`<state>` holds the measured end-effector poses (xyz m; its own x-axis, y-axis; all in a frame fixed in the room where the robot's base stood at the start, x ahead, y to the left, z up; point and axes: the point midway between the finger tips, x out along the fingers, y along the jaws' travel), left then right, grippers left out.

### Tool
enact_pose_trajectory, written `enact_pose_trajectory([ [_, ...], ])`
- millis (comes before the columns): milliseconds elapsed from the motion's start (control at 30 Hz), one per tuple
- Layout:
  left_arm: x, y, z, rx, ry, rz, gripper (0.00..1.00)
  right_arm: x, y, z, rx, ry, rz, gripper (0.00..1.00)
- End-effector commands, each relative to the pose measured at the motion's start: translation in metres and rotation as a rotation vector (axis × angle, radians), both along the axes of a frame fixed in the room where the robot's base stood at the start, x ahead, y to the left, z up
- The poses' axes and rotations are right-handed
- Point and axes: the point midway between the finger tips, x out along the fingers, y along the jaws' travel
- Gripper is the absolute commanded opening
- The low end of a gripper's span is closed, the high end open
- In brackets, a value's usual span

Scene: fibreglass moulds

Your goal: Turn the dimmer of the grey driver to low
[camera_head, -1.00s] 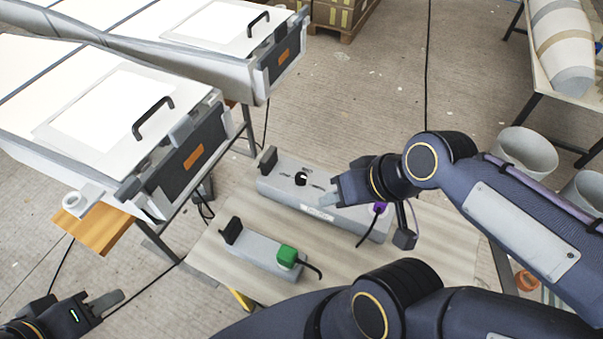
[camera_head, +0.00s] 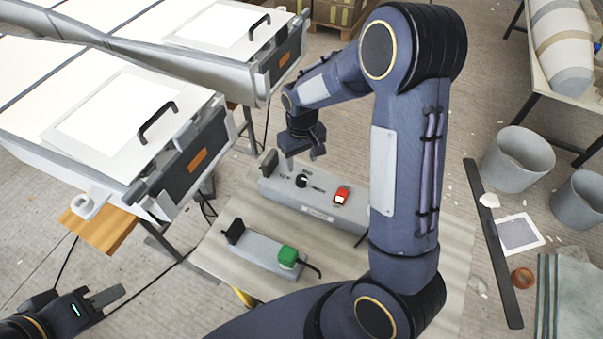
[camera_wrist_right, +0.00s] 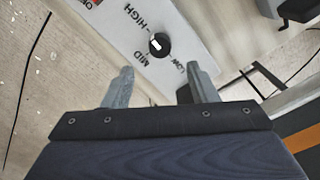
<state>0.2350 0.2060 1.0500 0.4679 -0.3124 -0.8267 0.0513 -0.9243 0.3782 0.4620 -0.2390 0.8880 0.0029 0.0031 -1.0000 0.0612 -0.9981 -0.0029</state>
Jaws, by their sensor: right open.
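The grey driver (camera_head: 268,187) is a long box on the pale board, with a black round dimmer knob (camera_head: 302,181) and a red rocker switch (camera_head: 341,196). In the right wrist view the knob (camera_wrist_right: 159,44) has a white mark and HIGH, MID and LOW labels around it. I cannot tell exactly which label the mark points at. My right gripper (camera_head: 304,160) is open and empty just behind the knob in the head view. In the right wrist view its fingers (camera_wrist_right: 160,82) straddle the LOW side, apart from the knob. My left gripper (camera_head: 106,299) is at the lower left, far from the driver.
A smaller grey box (camera_head: 252,248) with a green switch (camera_head: 287,257) lies in front of the driver. White moulds (camera_head: 60,160) stand at the left on trestles. Grey buckets (camera_head: 518,160) stand at the right. My right arm covers the driver's right end.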

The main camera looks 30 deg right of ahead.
Motion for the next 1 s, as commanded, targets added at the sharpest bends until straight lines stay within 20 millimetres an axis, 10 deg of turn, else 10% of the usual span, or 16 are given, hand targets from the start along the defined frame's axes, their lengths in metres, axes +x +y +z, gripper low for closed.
enact_pose_trajectory([
  [533,0.0,0.0,0.007,0.0,0.0,0.0,0.36,0.0,0.0,-0.071,-0.004,0.006,0.002,0.53],
  [1000,0.0,0.0,0.007,0.0,0.0,0.0,0.36,0.001,0.0,-0.08,-0.003,0.002,0.002,0.42],
])
